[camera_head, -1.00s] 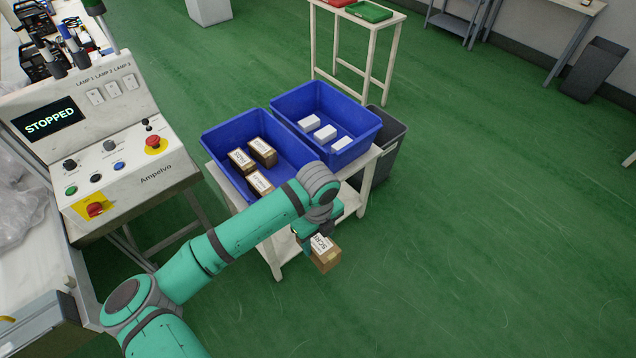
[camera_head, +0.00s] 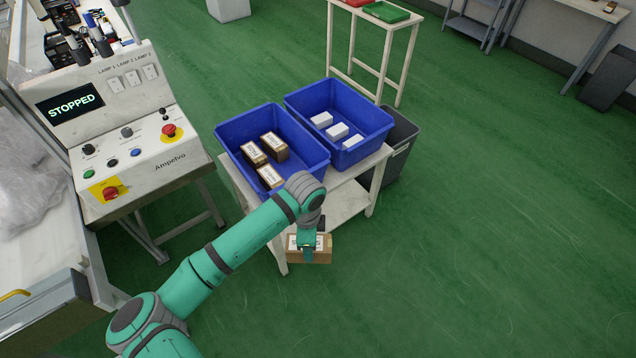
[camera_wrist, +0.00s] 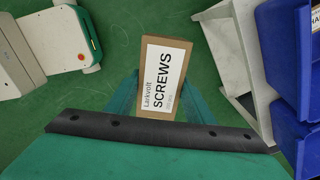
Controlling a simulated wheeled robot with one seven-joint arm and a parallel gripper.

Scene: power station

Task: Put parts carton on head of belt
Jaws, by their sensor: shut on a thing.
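My gripper (camera_head: 308,250) is shut on a brown parts carton (camera_head: 322,254) and holds it in the air in front of the white table. In the wrist view the carton (camera_wrist: 163,80) sits between the fingers, and its white label reads "Larkvolt SCREWS". Several like cartons, among them one brown carton (camera_head: 275,147), stand in the left blue bin (camera_head: 232,135). A machine with a conveyor-like light surface (camera_head: 40,262) is at the far left, under clear plastic; I cannot tell which part is the head of the belt. Its display (camera_head: 70,106) reads "STOPPED".
The control panel (camera_head: 140,160) with buttons stands at the left. The right blue bin (camera_head: 375,118) holds white boxes on the white table (camera_head: 370,172), with a grey bin (camera_head: 403,150) behind. The green floor at right is clear.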

